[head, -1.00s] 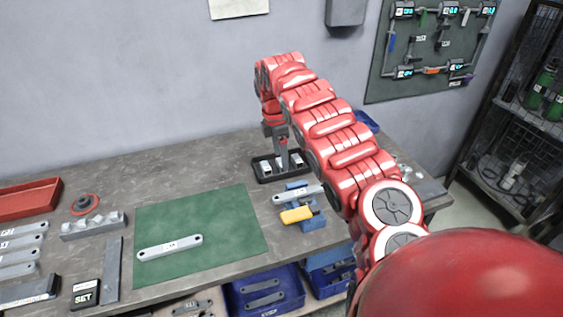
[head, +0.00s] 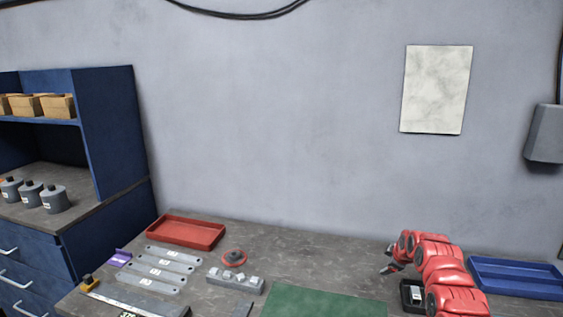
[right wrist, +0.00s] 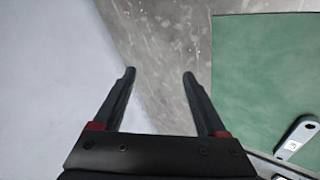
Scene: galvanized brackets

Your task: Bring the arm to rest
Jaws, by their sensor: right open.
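My right gripper (head: 388,269) shows small at the lower right of the head view, at the end of my red arm. My left gripper is in neither view.
A green mat (head: 325,303) lies at the bench front; the wrist view shows a grey bracket (right wrist: 297,137) on it. A red tray (head: 187,232), several flat brackets (head: 160,268) and a notched block (head: 236,281) lie left. A blue tray (head: 517,279) lies right of my arm.

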